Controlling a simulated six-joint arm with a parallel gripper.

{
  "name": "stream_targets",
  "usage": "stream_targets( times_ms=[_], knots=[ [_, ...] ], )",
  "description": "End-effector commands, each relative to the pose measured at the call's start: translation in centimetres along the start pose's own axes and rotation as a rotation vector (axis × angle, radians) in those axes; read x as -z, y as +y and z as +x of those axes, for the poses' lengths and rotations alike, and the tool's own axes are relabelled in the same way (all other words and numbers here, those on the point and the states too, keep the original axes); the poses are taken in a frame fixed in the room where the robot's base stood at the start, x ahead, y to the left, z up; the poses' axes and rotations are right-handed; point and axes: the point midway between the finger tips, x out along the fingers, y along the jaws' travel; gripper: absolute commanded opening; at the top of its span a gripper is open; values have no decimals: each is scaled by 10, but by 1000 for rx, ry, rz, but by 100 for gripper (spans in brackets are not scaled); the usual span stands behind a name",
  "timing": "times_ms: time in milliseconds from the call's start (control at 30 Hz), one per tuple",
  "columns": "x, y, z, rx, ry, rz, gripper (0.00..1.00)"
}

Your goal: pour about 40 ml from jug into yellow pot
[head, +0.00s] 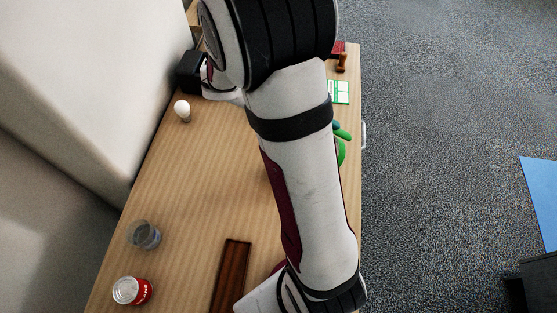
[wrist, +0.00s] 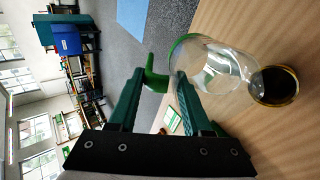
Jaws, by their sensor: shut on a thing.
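The jug (wrist: 212,68) is clear glass with a green handle (wrist: 152,78). In the wrist view my gripper (wrist: 160,76) is shut on the handle, one finger on each side. The glass body lies right of the fingers. A round pot (wrist: 275,86) with a yellowish rim and a dark inside is beside the jug's far end. I cannot tell whether they touch, or whether liquid is flowing. In the head view only a green part of the jug (head: 341,152) shows past my arm, which hides the rest and the pot.
A lightbulb (head: 182,109), a clear glass (head: 144,235), a red can (head: 133,291) and a dark wooden tray (head: 231,278) are on the wooden table (head: 185,190). A green and white card (head: 339,92) and a wooden-handled stamp (head: 341,60) lie near the far right edge. The table's left middle is clear.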

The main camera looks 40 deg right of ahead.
Motion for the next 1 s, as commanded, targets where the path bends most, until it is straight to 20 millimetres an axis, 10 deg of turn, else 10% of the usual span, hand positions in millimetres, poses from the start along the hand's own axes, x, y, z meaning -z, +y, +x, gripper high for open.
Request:
stream_targets(
  times_ms=[1000],
  knots=[
    [0,-8,-6,-95,-2,-3,0]
  ],
)
